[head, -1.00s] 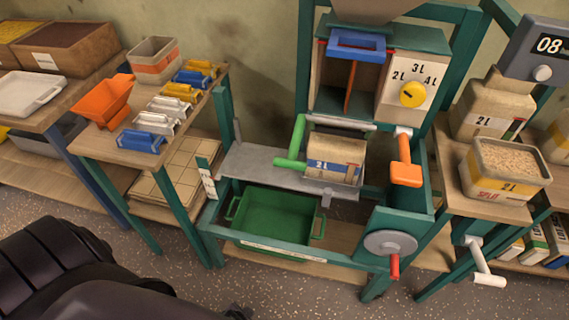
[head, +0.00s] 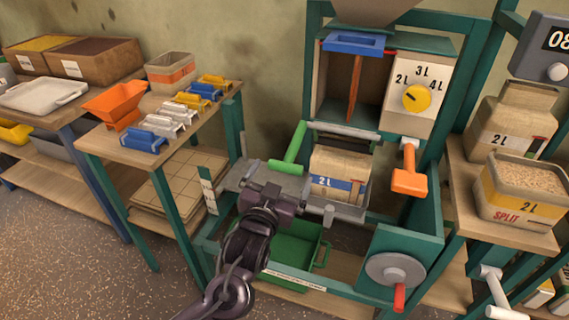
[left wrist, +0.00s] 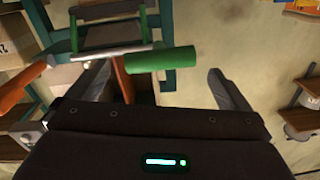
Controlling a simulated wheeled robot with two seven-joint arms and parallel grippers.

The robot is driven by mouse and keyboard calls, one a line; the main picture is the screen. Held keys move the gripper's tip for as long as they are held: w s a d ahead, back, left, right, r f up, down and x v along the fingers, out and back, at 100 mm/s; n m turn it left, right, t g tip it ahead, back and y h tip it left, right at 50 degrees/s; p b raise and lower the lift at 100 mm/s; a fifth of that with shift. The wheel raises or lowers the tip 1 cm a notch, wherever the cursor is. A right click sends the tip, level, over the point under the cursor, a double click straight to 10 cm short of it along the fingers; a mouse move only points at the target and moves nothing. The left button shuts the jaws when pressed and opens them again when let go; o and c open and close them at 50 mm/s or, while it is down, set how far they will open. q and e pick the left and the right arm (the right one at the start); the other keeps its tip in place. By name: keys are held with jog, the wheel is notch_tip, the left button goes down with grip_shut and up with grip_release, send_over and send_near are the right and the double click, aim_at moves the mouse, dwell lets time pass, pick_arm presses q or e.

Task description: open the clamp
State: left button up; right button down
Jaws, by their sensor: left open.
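The clamp shows as a green L-shaped handle (head: 294,146) at a grey bar (head: 342,131), just left of a beige 2 L bag (head: 340,172) in a grey holder. Its free end is a green grip that points left. My left gripper (head: 276,178) is in front of this grip, over the grey shelf, with its fingers apart. In the left wrist view the green grip (left wrist: 162,60) lies ahead between the two open fingers. I cannot tell whether the fingers reach around it. My right gripper is not in view.
An orange lever (head: 409,172) hangs right of the bag. A grey wheel with a red knob (head: 395,272) is at lower right. A green tray (head: 295,252) sits below the shelf.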

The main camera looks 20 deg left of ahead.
aim_at(288, 163)
pick_arm(q)
jog(key=w, duration=0.6)
jog(key=shift+w, duration=0.35)
jog(key=c, duration=1)
jog(key=shift+c, duration=0.2)
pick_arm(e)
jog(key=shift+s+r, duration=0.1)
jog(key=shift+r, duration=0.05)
